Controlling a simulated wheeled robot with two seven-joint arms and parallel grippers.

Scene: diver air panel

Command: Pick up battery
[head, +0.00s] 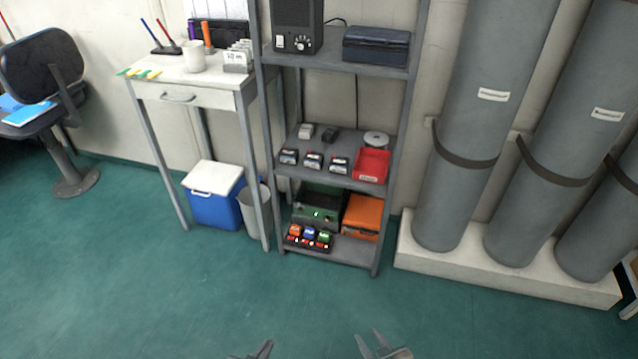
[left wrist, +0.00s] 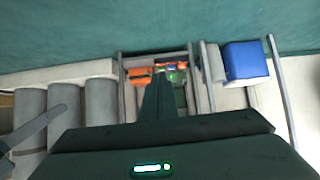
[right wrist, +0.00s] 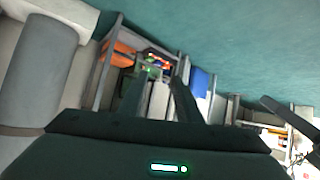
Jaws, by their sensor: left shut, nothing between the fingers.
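Three small dark blocks with pale labels, which look like batteries (head: 313,161), stand in a row at the front of the rack's middle shelf. Three small blocks with orange, blue and green tops (head: 309,234) sit in a dark holder on the bottom shelf; they may also be batteries. I cannot tell which is meant. My left gripper (head: 264,347) is shut and empty, low over the floor in front of the rack; its fingers meet in the left wrist view (left wrist: 160,82). My right gripper (head: 376,338) is open and empty to its right; its fingers stand apart in the right wrist view (right wrist: 158,92).
The grey rack (head: 395,130) also holds a red bin (head: 371,165), an orange case (head: 361,214) and a green device (head: 318,212). A blue cooler (head: 212,207) and a bin (head: 252,214) stand left. Large grey cylinders (head: 465,120) stand right. The floor in front is clear.

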